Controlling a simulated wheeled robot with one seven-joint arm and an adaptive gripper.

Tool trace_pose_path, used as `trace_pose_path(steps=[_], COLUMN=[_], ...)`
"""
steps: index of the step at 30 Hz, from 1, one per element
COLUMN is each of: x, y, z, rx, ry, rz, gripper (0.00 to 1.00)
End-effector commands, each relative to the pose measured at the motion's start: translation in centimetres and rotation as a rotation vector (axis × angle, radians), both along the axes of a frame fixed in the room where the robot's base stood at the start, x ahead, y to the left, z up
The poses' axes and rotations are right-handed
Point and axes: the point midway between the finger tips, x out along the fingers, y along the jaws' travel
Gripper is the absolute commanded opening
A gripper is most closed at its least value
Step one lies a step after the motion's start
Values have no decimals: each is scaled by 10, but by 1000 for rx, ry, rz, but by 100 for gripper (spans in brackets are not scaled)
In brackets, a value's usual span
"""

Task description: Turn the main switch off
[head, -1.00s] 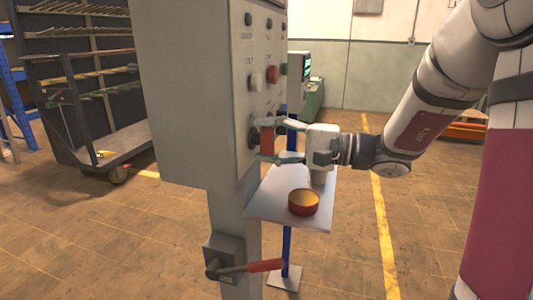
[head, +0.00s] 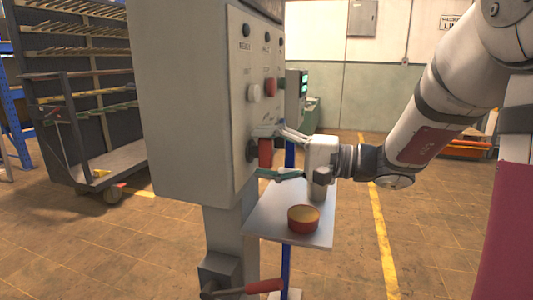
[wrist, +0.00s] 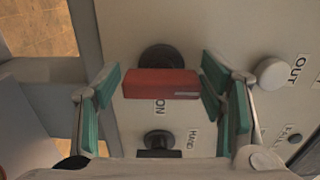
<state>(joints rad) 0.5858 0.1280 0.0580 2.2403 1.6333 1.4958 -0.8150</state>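The main switch is a red block handle (head: 265,153) on a dark round base, low on the front of the grey control box (head: 185,100). In the wrist view the red handle (wrist: 160,84) lies crosswise, with an "ON" label just below it. My gripper (head: 268,155) is at the panel with its fingers apart, one above and one below the handle in the head view. In the wrist view the green pads of my gripper (wrist: 160,90) stand at the handle's two ends, the right pad very close to it. Firm contact cannot be told.
A black knob marked "HAND" (wrist: 158,140) and a pale button (wrist: 272,73) sit near the switch. A red-handled lever (head: 263,286) is on the post. A cart (head: 110,165) stands left.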

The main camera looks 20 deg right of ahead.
Motion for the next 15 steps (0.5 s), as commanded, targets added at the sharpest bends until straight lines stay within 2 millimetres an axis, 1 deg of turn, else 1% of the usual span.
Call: trace_pose_path(steps=[10,13,15], x=[0,-3,-9], y=[-2,-8,-16], z=[1,1,1], rx=[2,2,2], ry=[-1,-1,-1], rz=[-3,-6,-7], gripper=[72,72,72])
